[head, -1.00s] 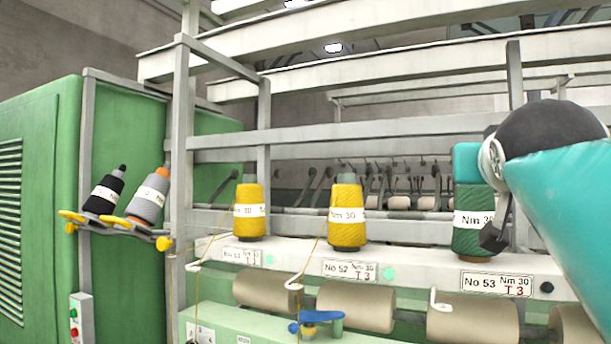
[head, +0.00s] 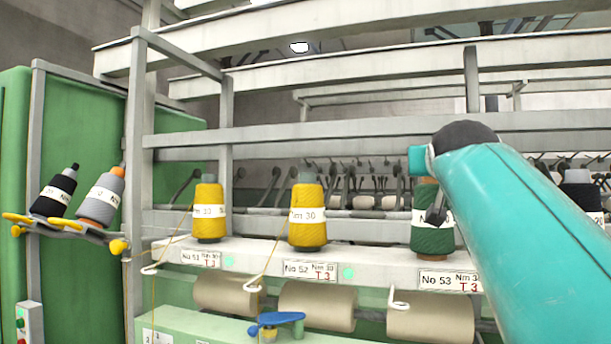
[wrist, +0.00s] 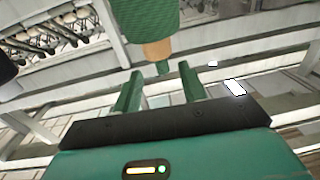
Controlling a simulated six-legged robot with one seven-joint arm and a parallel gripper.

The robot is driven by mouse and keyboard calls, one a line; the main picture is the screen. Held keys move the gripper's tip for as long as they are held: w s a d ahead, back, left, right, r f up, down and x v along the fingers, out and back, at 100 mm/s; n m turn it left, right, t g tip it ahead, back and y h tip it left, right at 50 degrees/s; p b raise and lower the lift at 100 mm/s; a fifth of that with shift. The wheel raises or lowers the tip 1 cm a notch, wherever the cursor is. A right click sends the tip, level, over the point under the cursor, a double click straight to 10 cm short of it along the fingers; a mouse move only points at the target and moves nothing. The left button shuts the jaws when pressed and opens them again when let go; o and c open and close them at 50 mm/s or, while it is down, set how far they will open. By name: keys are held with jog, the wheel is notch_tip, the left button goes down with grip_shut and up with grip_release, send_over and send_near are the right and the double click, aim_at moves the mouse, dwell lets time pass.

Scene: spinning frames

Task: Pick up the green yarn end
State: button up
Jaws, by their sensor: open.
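The green yarn spool (head: 432,240) stands upright on the white ledge above the No 53 label. My arm and gripper partly cover it in the head view. In the wrist view the green spool (wrist: 152,18) shows at the top, with a tan cone part and a small green tip (wrist: 163,68). My gripper (wrist: 161,70) is open, its two green fingers apart, with the tip appearing between the fingertips. Contact cannot be told. In the head view a dark part of my gripper (head: 437,212) overlaps the spool's front. I cannot make out a loose green yarn end.
Two yellow spools (head: 307,215) stand left on the same ledge (head: 250,262). Black and grey spools (head: 101,197) lean on a bracket at far left. Frame rails (head: 300,135) run behind and above. Tan rolls (head: 316,305) and a blue lever (head: 276,322) lie below.

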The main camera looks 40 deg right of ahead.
jog(key=shift+w+d, duration=0.85)
jog(key=shift+d, duration=0.35)
grip_shut()
jog(key=shift+r, duration=0.15)
jog(key=shift+r, duration=0.6)
jog(key=s+a+r, duration=0.8)
jog(key=a+r, duration=0.3)
jog(key=shift+a+r, duration=0.2)
jog(key=shift+r, duration=0.05)
